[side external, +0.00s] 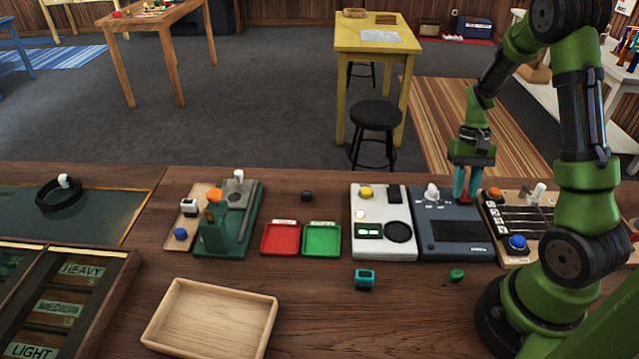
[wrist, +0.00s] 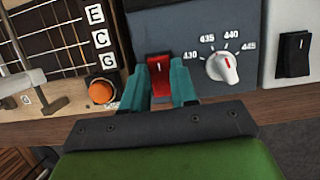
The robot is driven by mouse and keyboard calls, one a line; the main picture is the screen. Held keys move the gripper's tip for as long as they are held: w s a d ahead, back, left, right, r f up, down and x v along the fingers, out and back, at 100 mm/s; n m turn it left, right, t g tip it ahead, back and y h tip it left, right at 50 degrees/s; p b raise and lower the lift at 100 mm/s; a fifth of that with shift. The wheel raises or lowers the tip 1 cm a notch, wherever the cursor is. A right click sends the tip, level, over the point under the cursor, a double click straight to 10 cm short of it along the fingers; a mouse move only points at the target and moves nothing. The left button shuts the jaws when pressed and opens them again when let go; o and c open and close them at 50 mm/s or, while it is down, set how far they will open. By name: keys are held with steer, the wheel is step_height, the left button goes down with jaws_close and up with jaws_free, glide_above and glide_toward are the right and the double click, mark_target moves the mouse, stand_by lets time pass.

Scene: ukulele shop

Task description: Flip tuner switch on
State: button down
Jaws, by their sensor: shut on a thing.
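The tuner is a dark blue-grey box (side external: 440,245) with a dark screen, right of the white box in the side view. In the wrist view its panel (wrist: 190,22) shows a red rocker switch (wrist: 160,74) and a white knob (wrist: 222,67) with a red mark, among the numbers 430 to 445. My gripper (wrist: 172,85) has its teal fingers on both sides of the red switch, shut on it. In the side view my gripper (side external: 464,196) points down at the tuner's back right corner, and a little red shows at the fingertips. The switch's on or off position cannot be told.
Right of the tuner is a fretboard device with an orange button (wrist: 101,91) and a blue button (side external: 517,242). Left is a white box (side external: 372,248) with a black switch (wrist: 294,54). A teal block (side external: 365,279) and green piece (side external: 456,274) lie in front.

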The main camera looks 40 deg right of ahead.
steer(key=shift+s+a+t+h, duration=0.25)
steer(key=shift+t+h, duration=0.65)
steer(key=c, duration=0.9)
jaws_free()
steer(key=r, duration=1.1)
steer(key=w+d+r, duration=0.1)
steer(key=r, duration=0.4)
steer(key=shift+d+r, duration=0.1)
steer(key=shift+r, duration=0.3)
